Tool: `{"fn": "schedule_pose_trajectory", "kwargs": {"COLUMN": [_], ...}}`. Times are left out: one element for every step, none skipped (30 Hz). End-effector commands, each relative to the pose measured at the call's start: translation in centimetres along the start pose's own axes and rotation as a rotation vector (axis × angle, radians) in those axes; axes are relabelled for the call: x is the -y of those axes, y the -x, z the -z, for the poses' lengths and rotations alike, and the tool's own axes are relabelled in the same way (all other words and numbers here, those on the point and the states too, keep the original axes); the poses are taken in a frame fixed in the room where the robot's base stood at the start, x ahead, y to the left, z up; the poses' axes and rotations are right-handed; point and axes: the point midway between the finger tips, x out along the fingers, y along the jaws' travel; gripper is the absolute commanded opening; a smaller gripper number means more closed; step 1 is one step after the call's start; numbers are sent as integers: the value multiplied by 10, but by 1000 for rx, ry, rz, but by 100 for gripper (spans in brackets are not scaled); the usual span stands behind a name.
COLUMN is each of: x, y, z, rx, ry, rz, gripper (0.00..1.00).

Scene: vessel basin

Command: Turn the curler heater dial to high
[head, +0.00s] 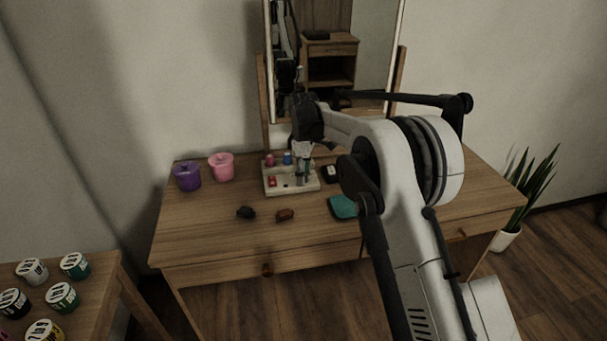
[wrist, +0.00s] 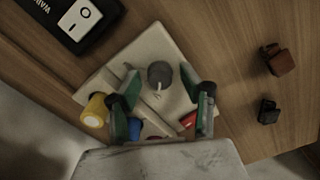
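The curler heater is a pale, flat base (head: 272,188) on the vanity table, with coloured curlers on it. In the wrist view the base (wrist: 165,45) carries a grey round knob (wrist: 158,73) with a white pointer line, which looks like the dial. Any dial markings are too small to read. My gripper (wrist: 167,95) is open above the base. Its green-padded fingers show on either side of the knob's line, with visible gaps and no clear contact. In the head view my gripper (head: 305,155) points down over the base and hides part of it.
A yellow curler (wrist: 95,110), blue curler (wrist: 133,128) and red curler (wrist: 187,120) crowd my fingers. Clips (head: 285,215), a purple cup (head: 187,177) and a pink cup (head: 221,166) stand nearby.

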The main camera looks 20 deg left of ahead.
Motion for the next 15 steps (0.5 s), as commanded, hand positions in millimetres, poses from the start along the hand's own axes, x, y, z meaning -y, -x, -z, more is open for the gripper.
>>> {"fn": "schedule_pose_trajectory", "kwargs": {"x": [0, 0, 0, 0, 0, 0, 0, 0, 0, 0, 0, 0, 0, 0, 0], "y": [0, 0, 0, 0, 0, 0, 0, 0, 0, 0, 0, 0, 0, 0, 0], "z": [0, 0, 0, 0, 0, 0, 0, 0, 0, 0, 0, 0, 0, 0, 0], "rx": [0, 0, 0, 0, 0, 0, 0, 0, 0, 0, 0, 0, 0, 0, 0], "ry": [0, 0, 0, 0, 0, 0, 0, 0, 0, 0, -1, -2, -4, -7, -12], "rz": [0, 0, 0, 0, 0, 0, 0, 0, 0, 0, 0, 0, 0, 0, 0], "gripper": [33, 29, 24, 20, 16, 10, 6, 2, 0, 0, 0, 0, 0, 0, 0]}}
